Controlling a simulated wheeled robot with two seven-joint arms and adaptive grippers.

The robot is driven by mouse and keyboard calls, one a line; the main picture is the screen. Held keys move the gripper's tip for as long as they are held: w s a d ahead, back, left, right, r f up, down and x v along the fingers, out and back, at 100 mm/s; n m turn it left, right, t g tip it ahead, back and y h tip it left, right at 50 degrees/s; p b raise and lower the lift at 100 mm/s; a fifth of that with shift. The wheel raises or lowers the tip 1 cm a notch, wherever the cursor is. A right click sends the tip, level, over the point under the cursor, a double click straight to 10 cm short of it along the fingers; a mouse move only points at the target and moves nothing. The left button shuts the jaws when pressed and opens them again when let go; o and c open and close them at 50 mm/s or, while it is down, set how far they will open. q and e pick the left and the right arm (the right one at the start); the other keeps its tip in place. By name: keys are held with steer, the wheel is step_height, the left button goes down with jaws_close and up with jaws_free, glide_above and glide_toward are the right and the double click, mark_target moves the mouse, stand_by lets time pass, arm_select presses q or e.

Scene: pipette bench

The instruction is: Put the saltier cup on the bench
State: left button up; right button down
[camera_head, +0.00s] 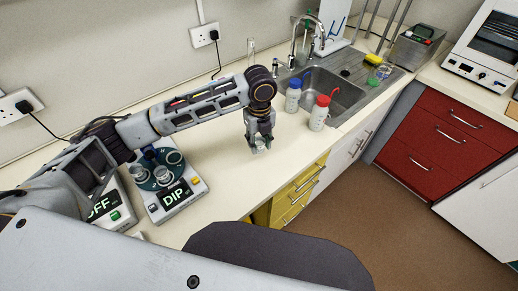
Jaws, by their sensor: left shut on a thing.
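My left gripper (259,141) reaches over the bench (220,190) and points down. It is shut on a small clear cup (260,149), which shows between and below its fingertips. I cannot tell whether the cup touches the bench top. A device (178,203) whose display reads DIP stands at the left, with a dark round plate on top. Small clear cups (161,176) sit on that plate. My right gripper is out of view.
A red-topped bottle (319,114) and a blue-topped bottle (293,97) stand right of the gripper, before the sink (340,90). A glass cylinder (250,52) stands near the wall. The bench between the DIP device and the gripper is clear.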

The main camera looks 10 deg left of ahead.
mark_target(259, 150)
arm_select(q)
steer(key=shift+f, duration=2.05)
steer(key=shift+f, duration=0.1)
steer(key=o, duration=1.1)
steer(key=shift+c, duration=0.2)
step_height(259, 150, up, 12)
